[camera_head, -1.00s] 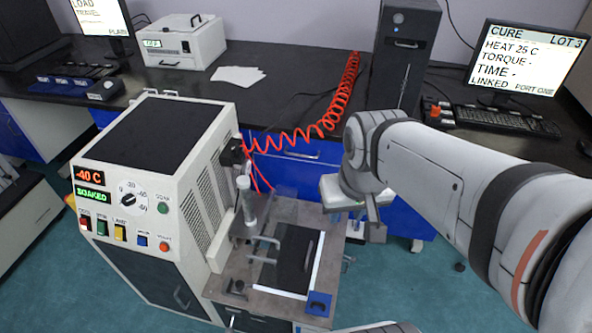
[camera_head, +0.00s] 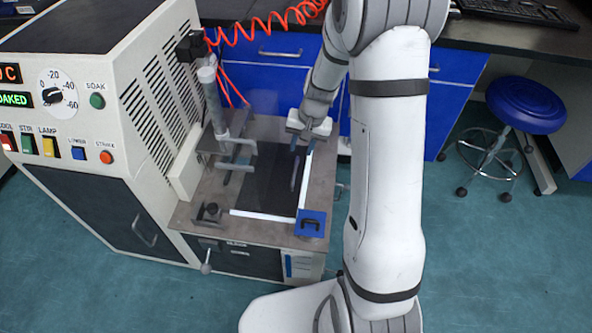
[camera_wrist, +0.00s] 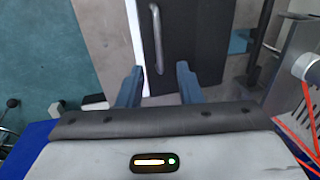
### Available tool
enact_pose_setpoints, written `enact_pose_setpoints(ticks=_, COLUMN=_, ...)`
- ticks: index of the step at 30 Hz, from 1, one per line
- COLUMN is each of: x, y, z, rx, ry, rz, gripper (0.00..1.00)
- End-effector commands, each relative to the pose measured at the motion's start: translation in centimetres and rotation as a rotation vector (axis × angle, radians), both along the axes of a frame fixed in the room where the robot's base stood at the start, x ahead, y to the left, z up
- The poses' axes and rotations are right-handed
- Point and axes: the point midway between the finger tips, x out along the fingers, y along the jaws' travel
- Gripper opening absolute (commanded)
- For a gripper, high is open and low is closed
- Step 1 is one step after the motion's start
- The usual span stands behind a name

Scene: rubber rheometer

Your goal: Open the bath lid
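The bath lid (camera_head: 268,190) is a dark flat panel on the steel top of the bath, edged by white strips. It looks shut. In the wrist view the lid (camera_wrist: 203,45) fills the upper middle, with the handle (camera_wrist: 157,38) upright in the picture. My gripper (camera_head: 301,145) is above the lid's far right corner.
The control cabinet (camera_head: 95,100) with coloured buttons stands left of the bath. A clamp column (camera_head: 213,100) rises at the lid's left. A blue block (camera_head: 311,223) sits at the front right corner. A blue stool (camera_head: 525,105) stands to the right on open floor.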

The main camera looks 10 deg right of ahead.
Motion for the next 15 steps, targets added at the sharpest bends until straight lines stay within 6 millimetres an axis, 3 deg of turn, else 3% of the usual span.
enact_pose_setpoints(ticks=1, x=0.2, y=-0.1, z=-1.2, rx=0.001, ry=0.003, rz=-0.006, gripper=0.32)
enact_pose_setpoints(ticks=15, x=0.8, y=1.0, z=-7.6, rx=0.003, ry=0.008, rz=-0.012, gripper=0.32)
